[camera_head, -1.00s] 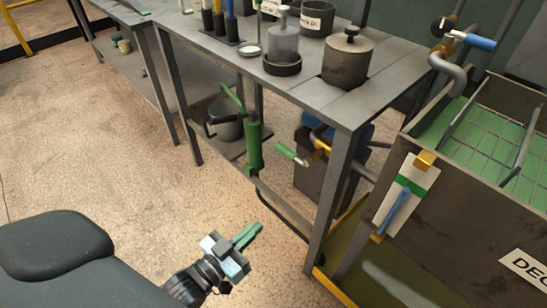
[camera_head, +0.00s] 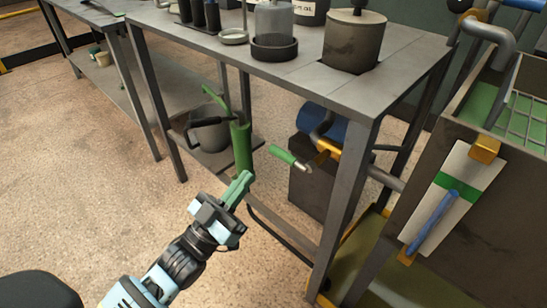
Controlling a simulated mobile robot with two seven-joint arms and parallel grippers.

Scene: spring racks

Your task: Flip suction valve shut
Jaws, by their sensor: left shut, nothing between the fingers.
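A valve with a green lever handle (camera_head: 284,156) and a brass-coloured body (camera_head: 326,150) sits under the bench, beside the front leg. The lever points left and slightly up from its metal end. I see no label saying which valve is the suction valve. My left gripper (camera_head: 240,186) is shut and empty, with its green fingers pointing up and right. In the picture it is below and left of the lever, apart from it, and overlaps the foot of a green upright cylinder (camera_head: 241,148). My right gripper is not in view.
The grey metal bench (camera_head: 300,76) carries a lidded pot (camera_head: 354,42) and a glass jar (camera_head: 274,22); its front leg (camera_head: 346,200) stands right of the valve. A grey bucket (camera_head: 209,133) is on the lower shelf. A tank with a blue-barred gauge (camera_head: 432,222) is at right.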

